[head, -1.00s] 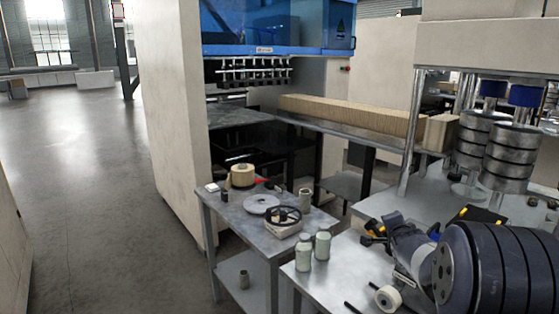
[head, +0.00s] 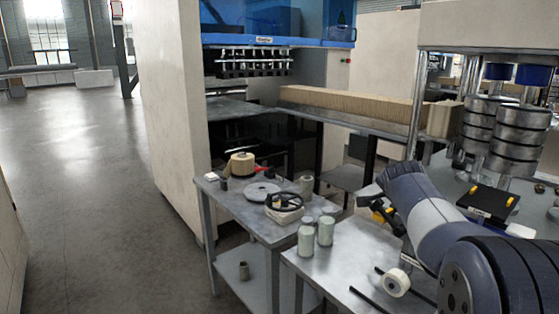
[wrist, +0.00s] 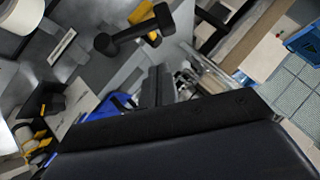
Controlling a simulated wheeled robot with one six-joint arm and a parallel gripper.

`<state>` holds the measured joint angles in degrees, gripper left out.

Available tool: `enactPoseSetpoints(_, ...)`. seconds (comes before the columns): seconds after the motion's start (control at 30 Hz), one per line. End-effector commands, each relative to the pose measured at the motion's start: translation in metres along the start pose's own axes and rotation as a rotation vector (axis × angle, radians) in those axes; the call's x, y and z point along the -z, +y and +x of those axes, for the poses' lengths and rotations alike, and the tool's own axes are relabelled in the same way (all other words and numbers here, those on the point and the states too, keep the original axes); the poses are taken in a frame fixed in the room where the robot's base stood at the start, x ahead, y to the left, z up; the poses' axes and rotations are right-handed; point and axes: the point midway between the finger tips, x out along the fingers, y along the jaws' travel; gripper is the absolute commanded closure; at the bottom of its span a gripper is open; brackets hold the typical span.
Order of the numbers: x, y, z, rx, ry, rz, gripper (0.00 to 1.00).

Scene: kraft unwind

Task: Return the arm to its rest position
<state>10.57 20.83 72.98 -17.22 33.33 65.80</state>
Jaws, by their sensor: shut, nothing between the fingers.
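My arm (head: 432,222) rises from the lower right in the head view. It bends above the front metal bench (head: 335,268), with its upper end near the bench's back edge. My gripper (wrist: 157,82) shows in the wrist view as narrow dark fingers beyond the broad dark body at the bottom. The fingers are together, with nothing held between them. In the head view the gripper is not clearly seen; small black and yellow parts beside the arm's upper end cannot be told apart.
A tape roll (head: 396,282) and two pale green spools (head: 306,241) stand on the front bench. Metal roller stacks (head: 518,140) stand right of the arm. Open floor (head: 90,170) lies left.

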Motion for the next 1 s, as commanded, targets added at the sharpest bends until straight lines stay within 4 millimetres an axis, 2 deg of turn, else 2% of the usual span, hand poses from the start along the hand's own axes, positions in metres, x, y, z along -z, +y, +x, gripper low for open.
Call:
enactPoseSetpoints(0.4, -0.001, -0.005, -0.08, 0.005, 0.002, 0.001, 1.0)
enactPoseSetpoints(0.5, 0.0, -0.002, -0.052, -0.005, -0.003, 0.001, 1.0)
enactPoseSetpoints(0.9, -0.001, 0.003, 0.021, -0.003, -0.001, 0.001, 1.0)
enactPoseSetpoints(1.0, 0.001, 0.002, 0.028, 0.014, 0.006, 0.018, 1.0)
